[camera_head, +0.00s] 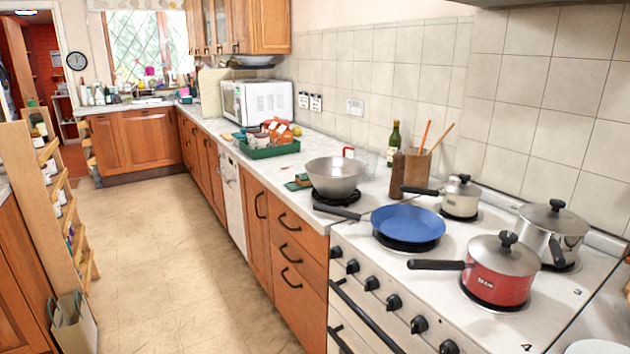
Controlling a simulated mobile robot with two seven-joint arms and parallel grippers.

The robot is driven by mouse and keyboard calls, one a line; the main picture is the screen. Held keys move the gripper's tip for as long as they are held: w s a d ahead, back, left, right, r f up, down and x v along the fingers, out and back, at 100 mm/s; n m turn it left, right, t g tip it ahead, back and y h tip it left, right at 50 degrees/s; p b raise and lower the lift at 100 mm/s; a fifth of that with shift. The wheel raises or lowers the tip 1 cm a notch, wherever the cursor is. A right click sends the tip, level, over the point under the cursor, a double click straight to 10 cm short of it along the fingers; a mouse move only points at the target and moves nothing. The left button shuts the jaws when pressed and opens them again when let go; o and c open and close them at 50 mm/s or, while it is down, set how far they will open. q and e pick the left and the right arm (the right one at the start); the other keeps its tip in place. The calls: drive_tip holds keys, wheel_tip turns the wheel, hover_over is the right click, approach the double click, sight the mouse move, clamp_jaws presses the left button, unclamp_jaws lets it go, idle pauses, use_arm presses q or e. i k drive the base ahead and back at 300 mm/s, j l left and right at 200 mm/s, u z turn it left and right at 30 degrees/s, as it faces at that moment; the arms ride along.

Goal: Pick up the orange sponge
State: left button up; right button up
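I cannot make out a sponge for certain. A green tray (268,152) on the counter holds a pile of items, among them an orange and white item (279,130); it is too small to tell whether this is a sponge or a packet. By the far sink (148,101) there are several small items, too small to make out. Neither of my grippers is in view.
The stove (385,285) at the right carries a blue pan (408,223), a red pot (501,270) and two steel pots. A steel bowl (335,176) and a bottle (393,143) are near it. A wooden shelf (50,190) stands left. The floor (165,260) between is clear.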

sight(302, 179)
drive_tip(key=i+j+z, duration=0.2)
drive_tip(key=z, duration=0.75)
drive_tip(key=i+j+z, duration=0.1)
drive_tip(key=j+z, duration=0.15)
drive_tip(key=i+j+z, duration=0.1)
drive_tip(key=j+z, duration=0.2)
drive_tip(key=i+j+z, duration=0.1)
drive_tip(key=j+z, duration=0.15)
drive_tip(key=j, duration=0.6)
drive_tip(key=i+j, duration=0.1)
drive_tip(key=j, duration=0.9)
drive_tip(key=j+z, duration=0.1)
drive_tip(key=j, duration=0.85)
drive_tip(key=i, duration=0.05)
